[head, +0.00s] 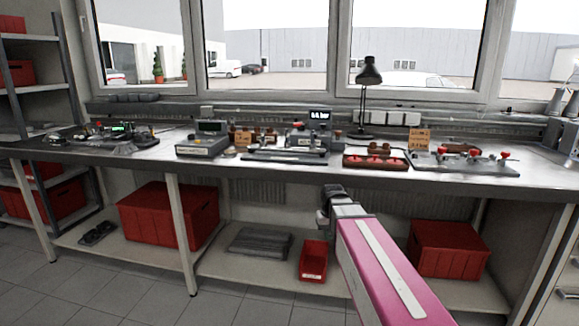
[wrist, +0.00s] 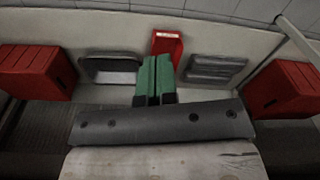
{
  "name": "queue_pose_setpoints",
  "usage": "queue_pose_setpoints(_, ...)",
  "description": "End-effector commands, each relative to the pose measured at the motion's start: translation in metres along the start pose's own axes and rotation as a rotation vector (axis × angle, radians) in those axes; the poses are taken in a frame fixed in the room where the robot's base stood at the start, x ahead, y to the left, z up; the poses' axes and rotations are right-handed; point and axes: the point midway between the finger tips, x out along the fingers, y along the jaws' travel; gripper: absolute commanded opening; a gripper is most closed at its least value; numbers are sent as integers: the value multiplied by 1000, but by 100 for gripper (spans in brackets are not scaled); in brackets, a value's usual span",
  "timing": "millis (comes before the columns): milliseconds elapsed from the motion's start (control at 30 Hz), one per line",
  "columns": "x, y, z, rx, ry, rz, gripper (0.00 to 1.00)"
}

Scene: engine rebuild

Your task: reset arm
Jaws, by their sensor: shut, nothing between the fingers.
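My arm (head: 385,275), with a pink link, reaches forward from the lower right in the head view. Its dark end, with my gripper (head: 328,200), is in front of the bench edge, below the bench top. The fingers are hard to make out there. In the wrist view my gripper (wrist: 155,65) shows two green fingers side by side, shut with nothing between them. They point toward the lower shelf and overlap part of the red bin (wrist: 167,45) in the picture. The bin also shows in the head view (head: 313,262).
The workbench (head: 300,175) carries fixtures, a desk lamp (head: 368,75), a grey device (head: 202,140) and a red tray (head: 375,162). Red crates (head: 168,213) (head: 448,250) and a grey stack (head: 259,242) are on the lower shelf. Floor at the lower left is clear.

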Motion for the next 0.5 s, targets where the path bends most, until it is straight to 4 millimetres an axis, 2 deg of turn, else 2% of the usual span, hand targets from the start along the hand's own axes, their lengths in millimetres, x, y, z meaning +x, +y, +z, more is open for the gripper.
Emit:
queue_pose_setpoints(33, 16, 4, 21, 12, -12, 1, 0)
queue_pose_setpoints(200, 60, 15, 69, 50, -35, 5, 0)
queue_pose_setpoints(400, 97, 24, 119, 86, -56, 9, 0)
queue_pose_setpoints(500, 108, 27, 135, 99, -62, 10, 0)
